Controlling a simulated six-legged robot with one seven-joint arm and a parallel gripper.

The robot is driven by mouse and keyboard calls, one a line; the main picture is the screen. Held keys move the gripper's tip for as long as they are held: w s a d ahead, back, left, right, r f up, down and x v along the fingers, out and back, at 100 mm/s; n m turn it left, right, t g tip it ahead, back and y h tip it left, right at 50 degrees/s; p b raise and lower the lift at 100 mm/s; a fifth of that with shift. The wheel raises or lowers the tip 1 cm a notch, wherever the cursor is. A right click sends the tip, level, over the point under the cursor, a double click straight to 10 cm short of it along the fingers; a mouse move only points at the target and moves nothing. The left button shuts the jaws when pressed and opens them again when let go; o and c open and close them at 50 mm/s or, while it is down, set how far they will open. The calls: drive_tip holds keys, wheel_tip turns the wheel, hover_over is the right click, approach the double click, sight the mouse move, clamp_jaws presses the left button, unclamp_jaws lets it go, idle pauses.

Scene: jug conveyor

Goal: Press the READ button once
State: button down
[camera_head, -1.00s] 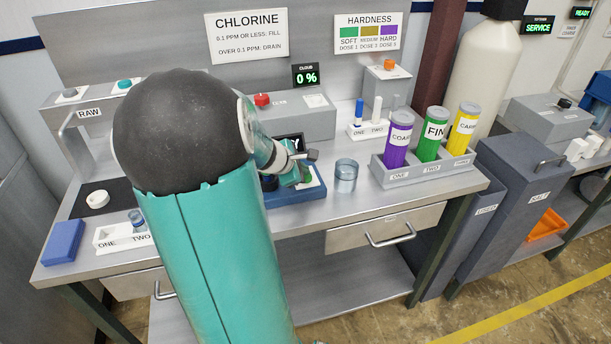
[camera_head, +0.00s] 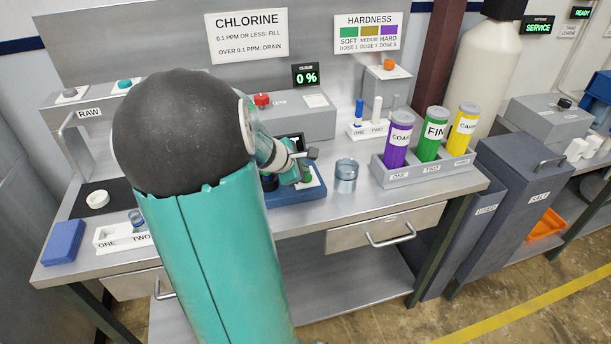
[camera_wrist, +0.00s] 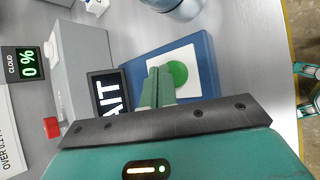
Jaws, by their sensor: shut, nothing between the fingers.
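A round green button (camera_wrist: 178,74) sits on a white plate on a blue unit (camera_wrist: 205,48) in the wrist view. The blue unit also shows on the bench in the head view (camera_head: 298,196), largely behind my arm. No READ label is legible on the button. My gripper (camera_wrist: 159,74) is shut and empty, its fingertips at the button's edge in the picture. I cannot tell whether they touch it. A dark display (camera_wrist: 108,96) beside the unit shows letters ending in "AIT". In the head view my gripper (camera_head: 296,178) is partly hidden by my arm.
A clear glass beaker (camera_head: 346,177) stands just right of the blue unit. A red button (camera_head: 261,99) tops the grey box behind, near the CLOUD display (camera_head: 306,75) reading 0 %. A grey rack (camera_head: 430,171) holds purple, green and yellow cylinders at the right.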

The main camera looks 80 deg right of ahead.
drive_tip(key=shift+r, duration=0.4)
drive_tip(key=shift+r, duration=2.5)
